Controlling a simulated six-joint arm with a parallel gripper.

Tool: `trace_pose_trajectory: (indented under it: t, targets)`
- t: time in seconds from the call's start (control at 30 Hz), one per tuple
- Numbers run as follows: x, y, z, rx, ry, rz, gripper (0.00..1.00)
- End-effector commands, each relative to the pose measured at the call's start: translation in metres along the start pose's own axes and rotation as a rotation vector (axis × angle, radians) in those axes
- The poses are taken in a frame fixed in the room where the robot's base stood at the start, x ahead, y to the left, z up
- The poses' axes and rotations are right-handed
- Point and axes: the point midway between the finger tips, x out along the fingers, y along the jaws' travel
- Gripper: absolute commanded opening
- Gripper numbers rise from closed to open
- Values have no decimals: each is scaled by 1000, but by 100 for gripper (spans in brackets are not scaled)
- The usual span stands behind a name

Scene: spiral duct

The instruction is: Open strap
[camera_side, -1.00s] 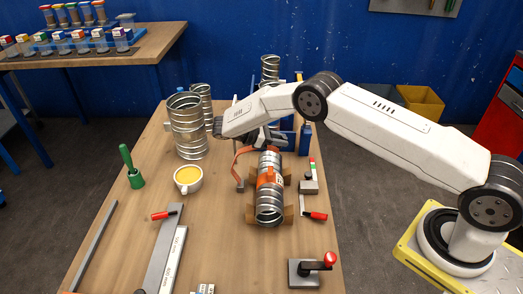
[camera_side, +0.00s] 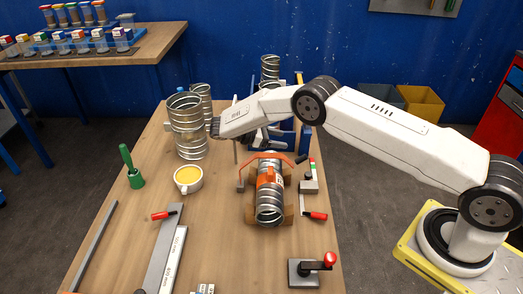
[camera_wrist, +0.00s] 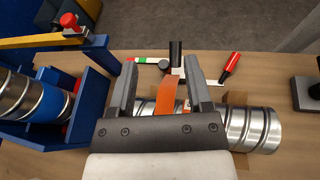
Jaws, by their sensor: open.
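The orange strap (camera_side: 262,155) arches over the spiral duct (camera_side: 268,211), which lies on brown supports. A dark piece shows at the strap's right end in the side view. My gripper (camera_side: 270,141) is above and behind the duct's far end, with its jaws apart. In the wrist view my gripper (camera_wrist: 159,66) is open, and the strap (camera_wrist: 167,96) shows between its fingers. I cannot tell whether a finger touches it. The duct (camera_wrist: 252,128) runs behind the gripper body, which hides part of it. An orange clip-like piece (camera_side: 266,178) sits on top of the duct.
Toggle clamps with red handles (camera_side: 315,215) stand right of the duct. A blue holder (camera_wrist: 60,110) is close to the gripper. Upright ducts (camera_side: 187,128) and a yellow-filled cup (camera_side: 188,179) stand to the left.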

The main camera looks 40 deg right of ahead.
Motion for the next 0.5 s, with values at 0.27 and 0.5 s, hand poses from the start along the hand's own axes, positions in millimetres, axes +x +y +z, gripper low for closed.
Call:
trace_pose_trajectory:
  t: [0.27, 0.5]
  targets:
    - [-4, 0, 0, 0, 0, 1, 64]
    - [-18, 0, 0, 1, 1, 2, 64]
